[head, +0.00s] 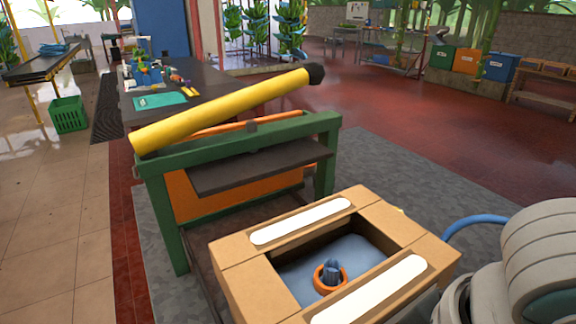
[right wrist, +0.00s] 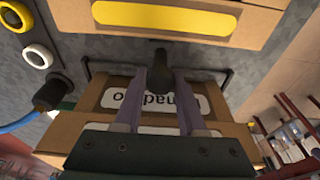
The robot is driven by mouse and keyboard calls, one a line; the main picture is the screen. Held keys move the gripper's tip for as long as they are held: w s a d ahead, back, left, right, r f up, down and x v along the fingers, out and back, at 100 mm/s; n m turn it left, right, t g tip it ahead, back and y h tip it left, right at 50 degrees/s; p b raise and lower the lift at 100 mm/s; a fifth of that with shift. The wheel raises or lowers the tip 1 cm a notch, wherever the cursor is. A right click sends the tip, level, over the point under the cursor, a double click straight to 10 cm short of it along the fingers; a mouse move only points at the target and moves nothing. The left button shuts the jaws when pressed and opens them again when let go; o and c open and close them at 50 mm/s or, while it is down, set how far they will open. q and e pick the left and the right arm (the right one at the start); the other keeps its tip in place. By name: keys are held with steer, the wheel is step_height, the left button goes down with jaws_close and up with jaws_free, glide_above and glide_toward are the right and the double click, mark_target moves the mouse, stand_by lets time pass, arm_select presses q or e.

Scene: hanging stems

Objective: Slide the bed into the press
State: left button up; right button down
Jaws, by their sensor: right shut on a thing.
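The green press (head: 262,140) stands left of centre in the head view, its yellow lever (head: 220,108) slanting up to the right above a dark plate (head: 262,168). A dark bed (head: 207,255) runs low from beneath the press toward me. An open cardboard box (head: 236,277) with white panels sits over it, outside the press. An orange ring (head: 318,281) around a blue bundle (head: 333,271) lies inside. In the right wrist view my right gripper (right wrist: 160,82) is shut on a black handle (right wrist: 160,65) beside a cardboard face with a partly hidden label. My left gripper is not shown.
A dark table (head: 205,80) with tools stands behind the press, and a green crate (head: 68,115) at the left. Green, orange and blue bins stand at the back right. Another cardboard box with a yellow panel (right wrist: 170,17) shows in the right wrist view.

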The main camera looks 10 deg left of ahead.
steer(key=shift+w, duration=0.1)
stand_by(0.5)
steer(key=shift+w+a+f+b, duration=0.1)
steer(key=shift+w+a+b, duration=0.25)
steer(key=shift+w, duration=0.05)
steer(key=shift+w+a, duration=0.45)
steer(key=shift+w, duration=0.1)
steer(key=shift+w+a+b, duration=0.55)
steer(key=shift+w+b, duration=0.15)
steer(key=shift+w, duration=0.05)
steer(key=shift+w+a, duration=0.35)
steer(key=shift+w, duration=0.05)
